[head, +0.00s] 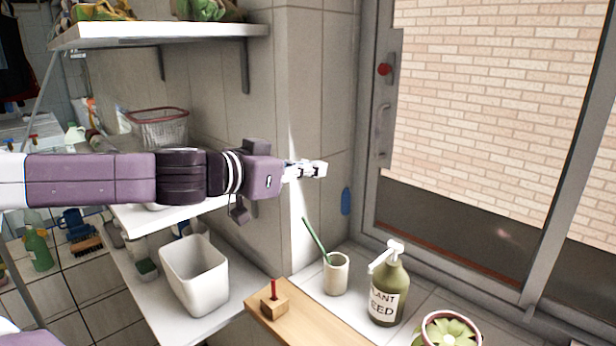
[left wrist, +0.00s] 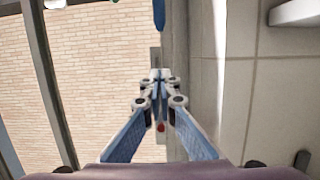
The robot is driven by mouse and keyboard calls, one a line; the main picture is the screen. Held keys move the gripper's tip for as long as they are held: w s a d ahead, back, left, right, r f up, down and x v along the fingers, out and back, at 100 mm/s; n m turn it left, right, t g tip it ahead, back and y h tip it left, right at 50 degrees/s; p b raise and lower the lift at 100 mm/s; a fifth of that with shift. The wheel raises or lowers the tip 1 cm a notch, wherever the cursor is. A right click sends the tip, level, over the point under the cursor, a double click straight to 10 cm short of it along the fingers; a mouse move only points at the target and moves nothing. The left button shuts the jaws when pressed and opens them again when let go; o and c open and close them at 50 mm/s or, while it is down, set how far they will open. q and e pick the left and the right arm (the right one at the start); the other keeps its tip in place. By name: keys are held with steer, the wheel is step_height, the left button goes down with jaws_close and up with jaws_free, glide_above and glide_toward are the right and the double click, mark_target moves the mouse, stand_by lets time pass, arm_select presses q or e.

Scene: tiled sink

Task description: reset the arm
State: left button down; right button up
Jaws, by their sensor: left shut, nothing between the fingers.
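My left arm comes in from the left in the head view, stretched out level above the counter. Its gripper (head: 318,169) points right toward the tiled wall corner beside the window. In the left wrist view the gripper (left wrist: 158,78) shows its two fingers meeting at the tips, with nothing between them. The fingers are in the air and hold nothing. My right gripper is not in either view.
Below the left gripper stand a cup (head: 337,274) with a green brush, a pump bottle (head: 387,290) and a potted plant (head: 447,330). A white bin (head: 195,274) sits on the lower shelf. A wall shelf (head: 160,35) hangs above the arm; the window (head: 490,110) is at right.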

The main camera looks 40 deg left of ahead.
arm_select(q)
steer(key=shift+s+a+r, duration=0.1)
steer(key=shift+s+r, duration=0.05)
steer(key=shift+s, duration=0.5)
